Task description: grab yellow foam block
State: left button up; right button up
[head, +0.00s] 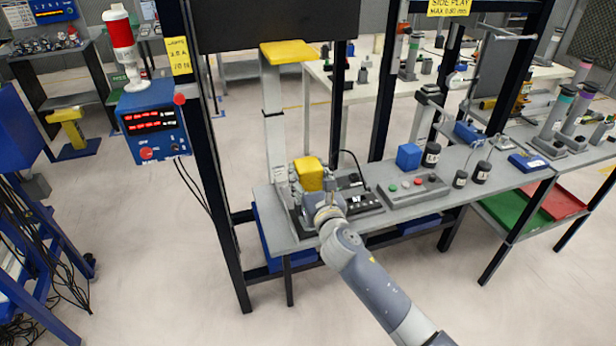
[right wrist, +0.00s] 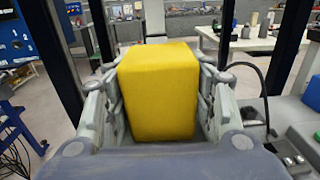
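The yellow foam block (head: 308,173) is at the left end of the grey bench in the head view. In the right wrist view the yellow block (right wrist: 160,92) fills the space between the fingers. My right gripper (head: 311,181) is around the block, with one finger against each side; it also shows in the right wrist view (right wrist: 162,110). It looks shut on the block. The fingertips are partly hidden behind the block. I cannot tell whether the block touches the bench below. My left gripper is not in view.
The grey bench (head: 368,217) carries a button panel (head: 412,190), a blue block (head: 409,156) and dark jars (head: 431,154). A dark post (head: 212,170) stands left of the gripper. A yellow-topped stand (head: 289,51) rises behind the block. Open floor lies in front.

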jog(key=shift+c, duration=1.3)
